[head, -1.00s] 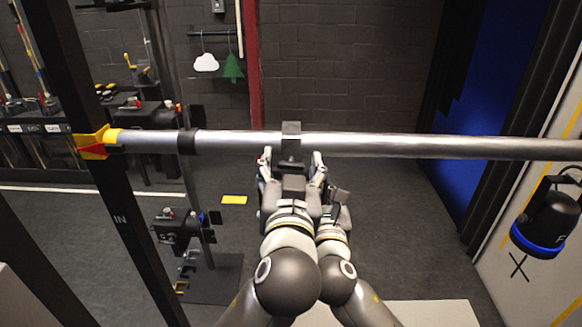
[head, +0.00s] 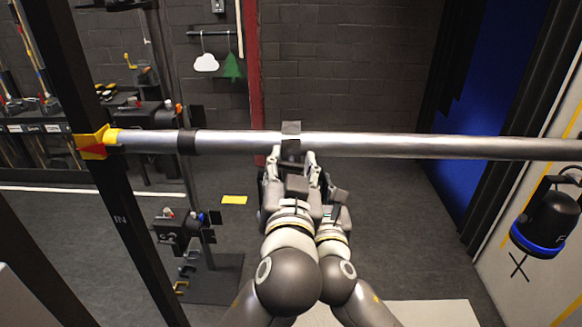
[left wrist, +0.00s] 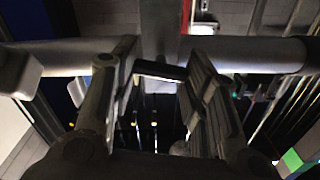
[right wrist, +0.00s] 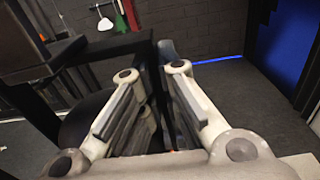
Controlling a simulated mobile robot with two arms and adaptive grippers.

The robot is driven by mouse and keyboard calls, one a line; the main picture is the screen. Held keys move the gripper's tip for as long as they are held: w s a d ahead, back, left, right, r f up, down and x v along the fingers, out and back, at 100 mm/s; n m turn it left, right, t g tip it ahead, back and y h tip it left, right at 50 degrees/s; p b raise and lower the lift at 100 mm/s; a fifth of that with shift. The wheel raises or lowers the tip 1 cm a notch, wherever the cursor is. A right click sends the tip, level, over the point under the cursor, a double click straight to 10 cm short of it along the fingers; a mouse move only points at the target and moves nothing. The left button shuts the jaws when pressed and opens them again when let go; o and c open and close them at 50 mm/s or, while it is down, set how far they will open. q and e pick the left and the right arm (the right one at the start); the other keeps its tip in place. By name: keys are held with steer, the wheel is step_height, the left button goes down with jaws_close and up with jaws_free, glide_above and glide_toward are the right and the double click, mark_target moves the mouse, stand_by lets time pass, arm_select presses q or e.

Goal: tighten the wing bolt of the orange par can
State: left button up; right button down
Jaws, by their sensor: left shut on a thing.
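A dark clamp (head: 291,142) sits around the long metal pipe in the middle of the head view. My left gripper (head: 289,162) is just below the pipe with its fingers on both sides of the clamp, shut on it. In the left wrist view, a dark part of the clamp (left wrist: 160,70) shows between the fingers. My right gripper (right wrist: 152,75) is lower and to the right of the left one. Its fingers are slightly apart, with dark shapes behind them; I cannot tell whether they hold anything. The orange par can and its wing bolt are not clearly visible, with my arms covering the area below the clamp.
A dark upright (head: 130,210) stands at the left. A yellow mark (head: 234,200) lies on the floor. The floor right of my arms is clear.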

arm_select(q)
steer(key=m, duration=0.5)
steer(key=shift+d+m, duration=0.1)
steer(key=shift+m, duration=0.3)
steer(key=m, duration=0.5)
steer(key=shift+f, duration=0.15)
steer(key=m, duration=0.5)
steer(key=shift+f+m, duration=0.1)
steer(key=shift+m, duration=0.3)
steer(key=m, duration=0.5)
steer(key=shift+f, duration=0.1)
steer(key=o, duration=1)
steer(key=shift+o, duration=0.2)
